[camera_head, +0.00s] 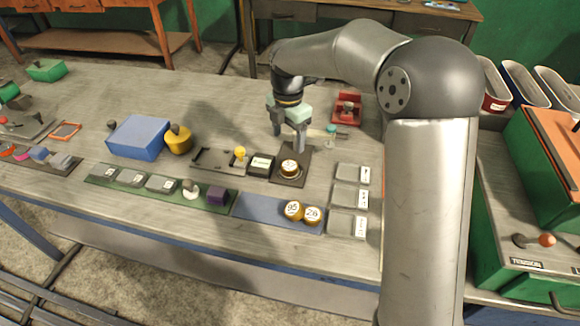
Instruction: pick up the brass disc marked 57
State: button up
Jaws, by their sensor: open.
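A brass disc (289,168) with a white face sits on a dark square pad (299,179); its mark is too small to read surely. Two more brass discs, one seemingly marked 95 (293,209) and one seemingly marked 26 (312,215), lie side by side on a blue-grey strip (258,209) nearer the front edge. My gripper (289,141) points down with its fingers apart and nothing between them. In the picture it is just above and behind the disc on the pad. Its exact height cannot be told.
A black labelled block (261,165) stands left of the pad. A slotted plate with a yellow knob (239,153) is further left. Grey labelled trays (347,197) lie to the right. A small teal-topped post (331,130) and a red fixture (346,109) stand behind right.

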aim_at(290, 165)
notch_tip(290, 165, down, 10)
jog(key=shift+w+d+f+p, duration=0.1)
jog(key=shift+d+p, duration=0.05)
jog(key=shift+p, duration=0.5)
jog(key=c, duration=1.3)
